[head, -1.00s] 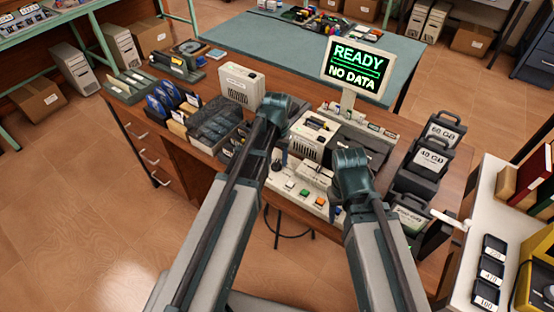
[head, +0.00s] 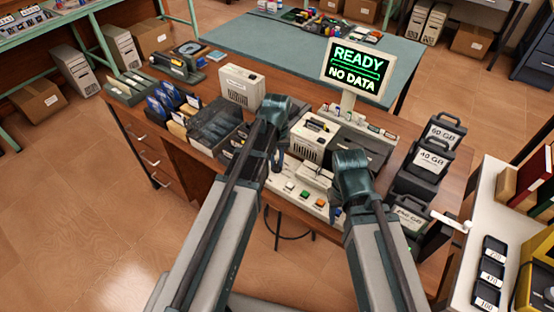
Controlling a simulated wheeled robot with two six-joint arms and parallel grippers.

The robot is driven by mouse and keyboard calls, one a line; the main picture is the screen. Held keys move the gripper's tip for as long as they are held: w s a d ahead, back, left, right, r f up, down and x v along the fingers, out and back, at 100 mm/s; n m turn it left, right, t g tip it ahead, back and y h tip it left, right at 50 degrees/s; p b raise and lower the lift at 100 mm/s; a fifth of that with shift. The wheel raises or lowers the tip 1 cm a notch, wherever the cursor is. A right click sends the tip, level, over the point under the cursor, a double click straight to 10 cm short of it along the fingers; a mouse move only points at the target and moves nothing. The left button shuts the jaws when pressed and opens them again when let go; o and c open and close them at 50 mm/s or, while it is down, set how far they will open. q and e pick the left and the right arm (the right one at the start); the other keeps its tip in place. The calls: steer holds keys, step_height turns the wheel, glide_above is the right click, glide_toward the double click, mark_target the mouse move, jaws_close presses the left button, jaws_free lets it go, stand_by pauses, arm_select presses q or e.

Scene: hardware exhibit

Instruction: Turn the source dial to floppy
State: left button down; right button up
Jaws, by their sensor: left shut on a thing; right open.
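The source dial is hidden behind my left gripper at the left end of a pale control panel (head: 276,183) with several coloured buttons. My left gripper (head: 277,164) points down there and is shut on what seems to be the dial; its pointer and labels cannot be read. My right gripper (head: 338,212) is open, at the right end of the panel near the buttons, with its fingers mostly hidden by its own wrist. A monitor (head: 356,72) behind the panel reads "READY" and "NO DATA" in green.
A beige drive unit (head: 312,141) stands behind the panel. Dark cartridges with GB labels (head: 432,160) stand at the right. Disk trays (head: 212,126) and a beige box (head: 241,87) are at the left. A white side table (head: 476,240) is at the far right.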

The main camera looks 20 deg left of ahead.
mark_target(276, 162)
arm_select(q)
steer(key=n, duration=0.5)
steer(key=shift+a, duration=0.15)
steer(key=shift+s+n, duration=0.1)
steer(key=shift+n, duration=0.2)
stand_by(0.4)
steer(key=c, duration=0.8)
jaws_free()
steer(key=shift+r, duration=0.15)
arm_select(e)
steer(key=shift+r, duration=0.15)
arm_select(q)
step_height(276, 162, up, 14)
steer(key=p, duration=1.4)
steer(key=shift+f, duration=0.2)
arm_select(e)
step_height(276, 162, up, 14)
steer(key=shift+f, duration=0.25)
